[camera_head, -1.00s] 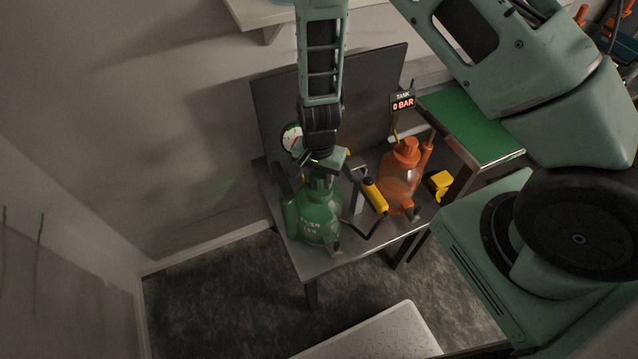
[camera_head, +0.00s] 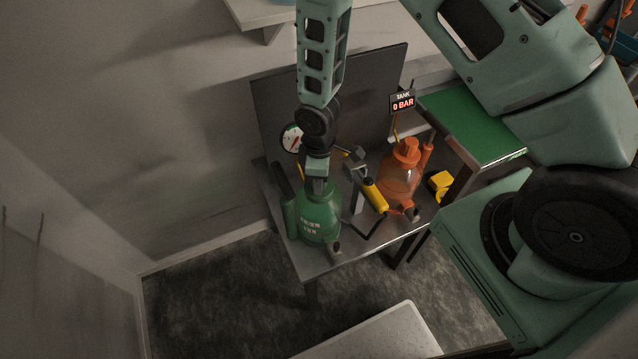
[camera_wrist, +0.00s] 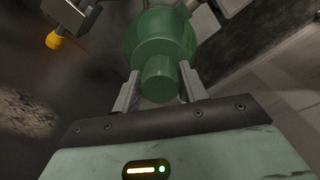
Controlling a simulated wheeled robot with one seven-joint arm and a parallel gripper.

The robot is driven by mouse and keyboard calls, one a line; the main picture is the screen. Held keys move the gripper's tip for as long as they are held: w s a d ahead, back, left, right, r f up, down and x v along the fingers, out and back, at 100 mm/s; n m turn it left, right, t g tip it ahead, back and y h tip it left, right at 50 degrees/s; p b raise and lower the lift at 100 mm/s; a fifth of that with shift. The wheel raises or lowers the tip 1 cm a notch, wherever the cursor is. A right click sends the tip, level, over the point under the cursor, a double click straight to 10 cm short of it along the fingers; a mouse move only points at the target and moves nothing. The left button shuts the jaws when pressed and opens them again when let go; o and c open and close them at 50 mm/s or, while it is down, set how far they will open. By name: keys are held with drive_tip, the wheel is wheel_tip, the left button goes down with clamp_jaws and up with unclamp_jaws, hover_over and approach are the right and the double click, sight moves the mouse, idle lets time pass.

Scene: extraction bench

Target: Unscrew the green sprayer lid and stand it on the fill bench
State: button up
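The green sprayer (camera_head: 318,222) stands upright at the left front of the metal bench. Its lid is mostly hidden under my gripper in the head view. In the wrist view the green lid (camera_wrist: 160,78) is a round knob above the sprayer's wider body. My gripper (camera_wrist: 160,80) is over it from above, with one finger on each side of the knob. The fingers are very close to its sides; whether they touch or grip it cannot be told. The green-topped bench (camera_head: 472,125), which may be the fill bench, stands at the right, higher than the metal bench.
An orange sprayer (camera_head: 398,185) stands right of the green one. A yellow-handled tool (camera_head: 374,194) is between them, and a yellow block (camera_head: 440,184) lies further right. A dark panel (camera_head: 370,100) and a gauge (camera_head: 292,138) are behind. The tank sign (camera_head: 402,103) reads 0 BAR.

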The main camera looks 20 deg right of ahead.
drive_tip(key=shift+o, duration=1.2)
drive_tip(key=shift+m, duration=0.3)
